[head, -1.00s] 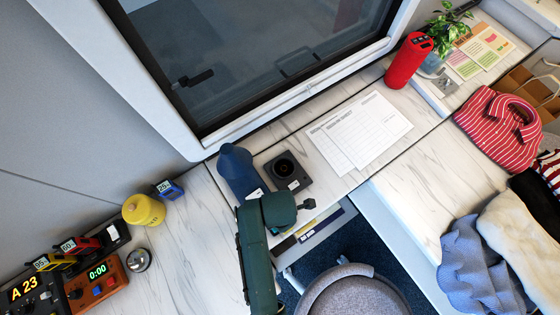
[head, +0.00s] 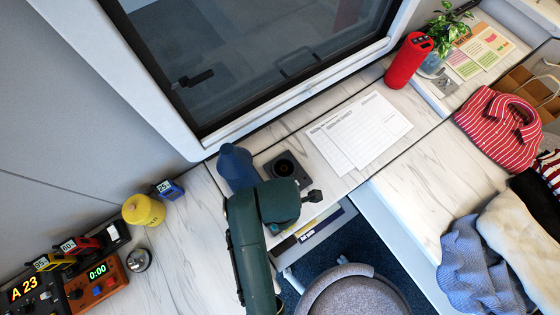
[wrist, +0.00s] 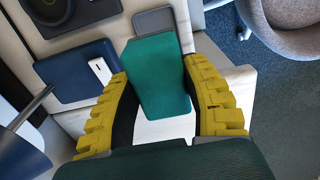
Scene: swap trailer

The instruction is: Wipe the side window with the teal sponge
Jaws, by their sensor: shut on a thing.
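The teal sponge (wrist: 158,75) is held between the yellow ridged fingers of my gripper (wrist: 160,68) in the wrist view. My gripper is shut on it, with a finger on each side. The sponge is above the worktop, apart from the window. The side window (head: 270,50), a dark pane in a pale frame, fills the upper middle of the head view. My dark green arm is below the window, over the desk's front edge. The sponge and fingers are hidden in the head view.
A dark blue object (head: 237,167) and a black device with a round lens (head: 287,169) stand below the window. White printed sheets (head: 360,130) lie to their right, near a red cylinder (head: 409,60). A grey chair (head: 355,292) is in front.

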